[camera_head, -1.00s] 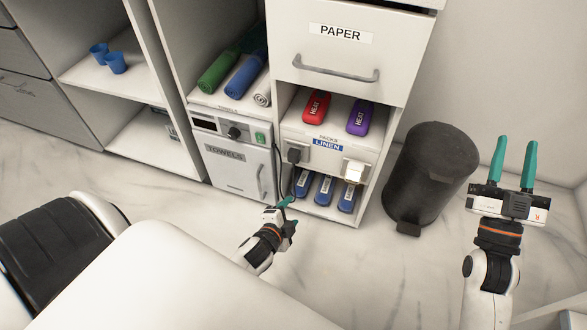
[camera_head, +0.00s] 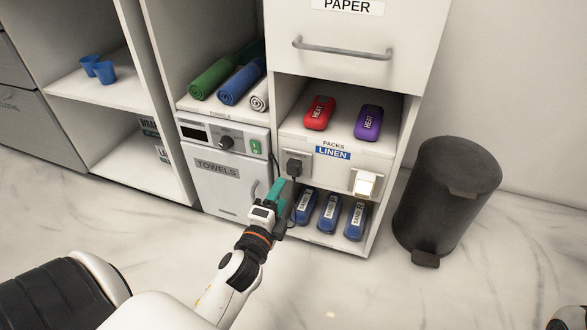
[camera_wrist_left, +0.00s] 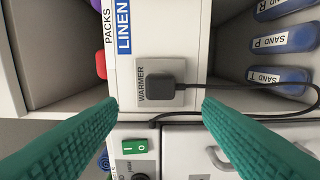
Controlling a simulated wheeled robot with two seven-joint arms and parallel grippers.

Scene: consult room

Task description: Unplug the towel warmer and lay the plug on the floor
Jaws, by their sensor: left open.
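The towel warmer (camera_head: 228,178) is a white cabinet marked TOWELS, with a dial and a green switch. Its black plug (camera_head: 294,168) sits in the wall plate (camera_head: 304,154) just right of it. In the left wrist view, the plug (camera_wrist_left: 166,91) is seated in a plate marked WARMER, and its cord (camera_wrist_left: 240,88) runs right. My left gripper (camera_head: 282,190) is open just below and in front of the plug. In its wrist view, the green fingertips (camera_wrist_left: 158,103) stand apart on both sides of the plug, not visibly touching it. My right gripper's fingers are out of view.
A white switch or plug (camera_head: 364,183) is on another plate to the right. Blue sand packs (camera_head: 329,213) lie on the shelf below; red (camera_head: 319,113) and purple (camera_head: 368,123) heat packs lie above. A black bin (camera_head: 445,195) stands right. The marble floor (camera_head: 340,290) in front is clear.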

